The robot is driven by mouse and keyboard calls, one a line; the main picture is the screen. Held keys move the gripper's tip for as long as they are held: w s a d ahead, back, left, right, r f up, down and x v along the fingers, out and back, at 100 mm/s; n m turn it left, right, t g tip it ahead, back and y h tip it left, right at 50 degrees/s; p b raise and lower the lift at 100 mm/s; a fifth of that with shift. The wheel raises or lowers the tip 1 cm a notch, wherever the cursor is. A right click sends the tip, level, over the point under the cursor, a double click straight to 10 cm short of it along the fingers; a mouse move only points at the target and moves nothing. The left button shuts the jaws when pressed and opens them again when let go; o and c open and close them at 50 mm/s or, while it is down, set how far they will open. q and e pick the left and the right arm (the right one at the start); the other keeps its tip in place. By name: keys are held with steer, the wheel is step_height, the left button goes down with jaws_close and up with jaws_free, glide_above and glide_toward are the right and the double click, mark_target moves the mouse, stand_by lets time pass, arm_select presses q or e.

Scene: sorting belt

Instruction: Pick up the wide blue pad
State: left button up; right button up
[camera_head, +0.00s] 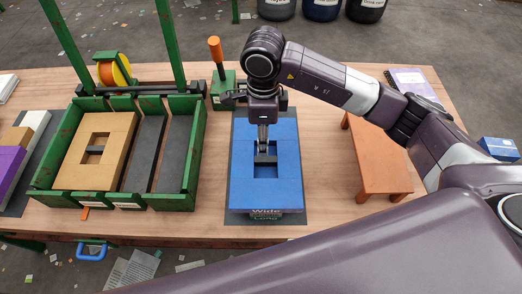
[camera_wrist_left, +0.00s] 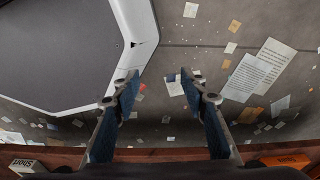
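The wide blue pad (camera_head: 283,190) lies at the middle of the table on a dark grey mat (camera_head: 237,213). It has a square opening with a dark bar (camera_head: 265,159) across it, and its front edge reads "Wide". My right gripper (camera_head: 264,148) points straight down over the opening, its fingertips at or just above the bar. Whether the fingers touch or grip the bar cannot be told. My left gripper is outside the head view. In the left wrist view the left gripper (camera_wrist_left: 168,98) has its fingers apart with nothing between them, over the floor.
A green divided tray (camera_head: 192,202) left of the pad holds a tan block (camera_head: 112,135) and dark strips. A purple block (camera_head: 8,168) lies far left. An orange bench (camera_head: 372,150) stands to the right. A green post with an orange top (camera_head: 215,50) stands behind.

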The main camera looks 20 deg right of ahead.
mark_target(266, 159)
steer(key=s+f+p, duration=0.2)
steer(key=f, duration=0.1)
steer(key=shift+d+f, duration=0.2)
steer(key=shift+f, duration=0.05)
step_height(266, 159, down, 2)
steer(key=shift+w+f, duration=0.15)
steer(key=shift+f, duration=0.4)
steer(key=c, duration=0.6)
arm_select(q)
steer(key=shift+s+r, duration=1.15)
steer(key=shift+r, duration=0.05)
arm_select(e)
jaws_close()
